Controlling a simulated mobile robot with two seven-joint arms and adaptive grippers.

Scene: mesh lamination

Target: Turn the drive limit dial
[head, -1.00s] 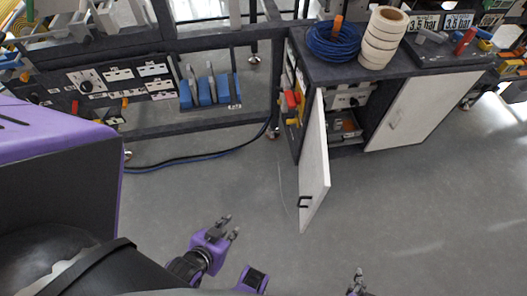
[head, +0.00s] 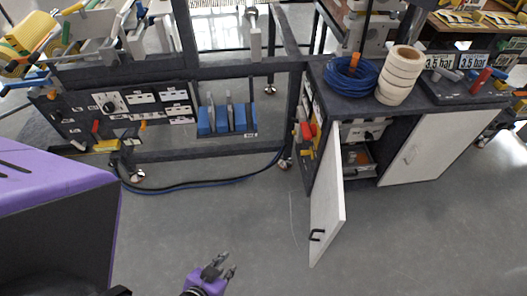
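A black rotary dial (head: 110,103) sits on a white plate on the dark control panel at the left. Inside the cabinet with the open white door (head: 328,205), a light unit (head: 362,132) with small dark controls shows partly. I cannot read the labels, so I cannot tell which control is the drive limit dial. My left gripper (head: 220,266) is low in the picture above the floor, with its two fingers apart and nothing between them. It is far from both the panel and the cabinet. My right gripper is out of view.
The open door juts out over the floor. A blue cable coil (head: 350,76) and a stack of cream rolls (head: 399,76) stand on the cabinet top. Blue blocks (head: 228,119) sit beside the panel. A dark hose (head: 205,183) lies on the floor. The floor in front is clear.

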